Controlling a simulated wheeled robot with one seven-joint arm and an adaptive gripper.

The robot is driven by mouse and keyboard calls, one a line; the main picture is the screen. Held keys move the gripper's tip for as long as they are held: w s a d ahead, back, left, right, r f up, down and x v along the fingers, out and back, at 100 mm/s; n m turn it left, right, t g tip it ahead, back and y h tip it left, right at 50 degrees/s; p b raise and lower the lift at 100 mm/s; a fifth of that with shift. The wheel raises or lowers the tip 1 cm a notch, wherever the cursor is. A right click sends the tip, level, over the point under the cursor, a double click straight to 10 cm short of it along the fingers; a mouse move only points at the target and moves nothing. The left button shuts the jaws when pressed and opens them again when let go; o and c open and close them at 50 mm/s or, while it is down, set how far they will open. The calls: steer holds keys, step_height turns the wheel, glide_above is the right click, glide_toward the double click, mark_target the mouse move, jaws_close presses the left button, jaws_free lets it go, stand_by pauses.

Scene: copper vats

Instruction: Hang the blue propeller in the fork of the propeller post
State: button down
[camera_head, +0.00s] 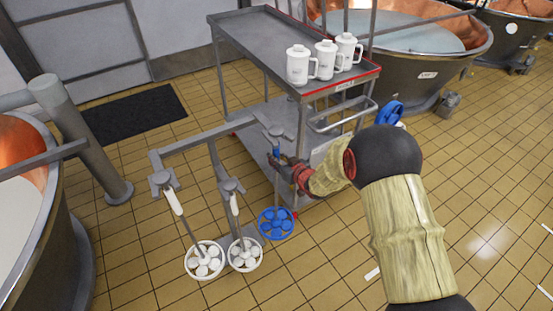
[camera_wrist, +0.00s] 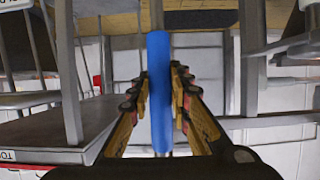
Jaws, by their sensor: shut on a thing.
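The blue propeller (camera_head: 276,223) hangs upright, its round bladed head low near the floor. My gripper (camera_head: 279,161) is shut on its blue handle, which stands between the fingers (camera_wrist: 160,105) in the wrist view as a blue grip (camera_wrist: 160,75). The propeller post (camera_head: 185,141) is a grey frame with several fork ends. Two white propellers, one at the left (camera_head: 204,261) and one in the middle (camera_head: 243,255), hang from its front forks. The right fork (camera_head: 274,131) is just above my gripper. I cannot tell whether the blue propeller's top is seated in it.
A grey cart (camera_head: 243,47) with white jugs (camera_head: 299,65) stands close behind my gripper. Copper vats stand at the left (camera_head: 25,200) and back right (camera_head: 430,60). Another blue object (camera_head: 388,112) shows partly behind my arm. The tiled floor in front is mostly clear.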

steer(key=shift+w+a, duration=0.1)
stand_by(0.5)
steer(key=c, duration=1.6)
jaws_free()
steer(key=shift+f, duration=0.1)
steer(key=shift+o, duration=0.2)
